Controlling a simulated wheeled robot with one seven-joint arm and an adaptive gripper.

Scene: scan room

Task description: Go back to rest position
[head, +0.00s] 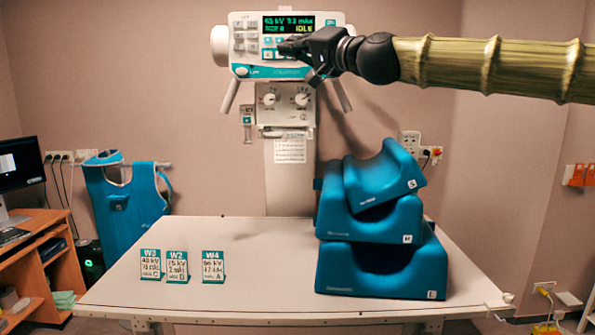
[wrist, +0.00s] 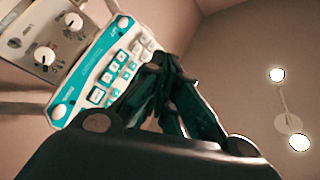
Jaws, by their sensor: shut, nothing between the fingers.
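My gripper (head: 287,47) is shut and empty, held in front of the control panel (head: 245,45) on the column behind the table. In the head view its fingertips overlap the panel's keys just below the display (head: 289,24), which reads IDLE. I cannot tell whether they touch a key. The wrist view also shows the shut fingers (wrist: 160,65) beside the panel's teal and white keypad (wrist: 112,80). My arm reaches in from the right edge of the head view.
A white table (head: 240,280) holds three stacked blue cushions (head: 345,268) at right and small cards W3 (head: 150,265), W2 (head: 177,268) and W4 (head: 213,268) at left. A blue apron (head: 125,210) hangs behind. A wooden desk (head: 40,262) stands at far left. The table's middle is clear.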

